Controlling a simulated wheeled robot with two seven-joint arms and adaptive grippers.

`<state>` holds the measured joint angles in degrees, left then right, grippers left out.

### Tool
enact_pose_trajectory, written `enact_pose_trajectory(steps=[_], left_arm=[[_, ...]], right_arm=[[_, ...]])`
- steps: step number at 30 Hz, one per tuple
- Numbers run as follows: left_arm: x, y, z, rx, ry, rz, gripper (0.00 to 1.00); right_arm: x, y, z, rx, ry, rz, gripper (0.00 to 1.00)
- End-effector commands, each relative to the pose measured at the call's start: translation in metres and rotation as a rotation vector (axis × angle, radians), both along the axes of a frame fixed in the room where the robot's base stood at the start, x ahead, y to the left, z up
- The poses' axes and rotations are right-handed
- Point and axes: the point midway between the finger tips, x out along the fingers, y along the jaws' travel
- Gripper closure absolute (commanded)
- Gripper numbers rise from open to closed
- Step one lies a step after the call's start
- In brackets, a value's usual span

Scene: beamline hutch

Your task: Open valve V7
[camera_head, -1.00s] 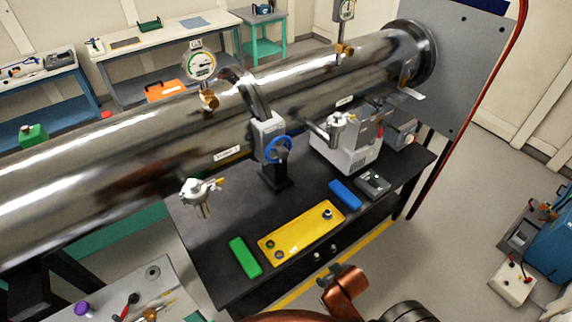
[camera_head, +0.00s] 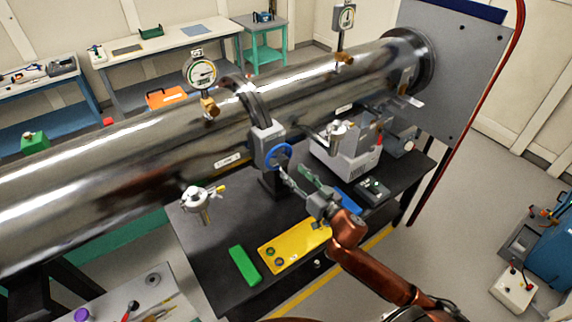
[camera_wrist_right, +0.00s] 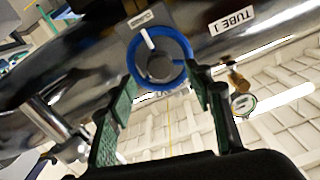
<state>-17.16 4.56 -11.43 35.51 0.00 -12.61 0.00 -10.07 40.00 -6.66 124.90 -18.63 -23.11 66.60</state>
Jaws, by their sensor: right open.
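A valve with a blue handwheel (camera_head: 278,157) sits on a grey block (camera_head: 266,138) at the front of the large steel tube (camera_head: 130,140). In the right wrist view the blue handwheel (camera_wrist_right: 186,78) faces me, with a white mark on it and a small label above that is too small to read surely. My right gripper (camera_head: 296,176) is open and empty, its fingers pointing at the wheel from the front right. In the wrist view its fingertips (camera_wrist_right: 162,84) lie to either side of the wheel's lower part; I cannot tell whether they touch. My left gripper is out of view.
Below is a black table with a yellow plate (camera_head: 285,250), a green block (camera_head: 244,265) and a blue block (camera_head: 347,199). A white instrument (camera_head: 345,165) stands right of the valve. A gauge (camera_head: 202,73) and a silver fitting (camera_head: 197,199) are on the tube's left.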

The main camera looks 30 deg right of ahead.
Motion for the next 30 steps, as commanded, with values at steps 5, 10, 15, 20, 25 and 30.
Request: enact_pose_trajectory(steps=[5, 10, 15, 20, 25, 30], left_arm=[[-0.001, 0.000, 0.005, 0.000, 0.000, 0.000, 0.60], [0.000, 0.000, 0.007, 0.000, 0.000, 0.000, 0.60], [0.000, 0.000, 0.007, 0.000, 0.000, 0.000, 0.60], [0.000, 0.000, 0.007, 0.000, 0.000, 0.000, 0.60], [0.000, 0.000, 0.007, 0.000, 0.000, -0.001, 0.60], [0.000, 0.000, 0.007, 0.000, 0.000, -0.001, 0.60]], right_arm=[[0.030, 0.002, 0.001, -0.003, -0.001, -0.002, 0.53], [0.049, 0.003, 0.000, -0.002, 0.001, -0.002, 0.53], [0.057, 0.004, 0.000, -0.001, 0.001, -0.002, 0.53], [0.057, 0.004, -0.001, -0.001, 0.002, -0.003, 0.53], [0.056, 0.004, -0.001, -0.001, 0.002, -0.003, 0.60], [0.056, 0.004, -0.001, -0.001, 0.002, -0.003, 0.72]])
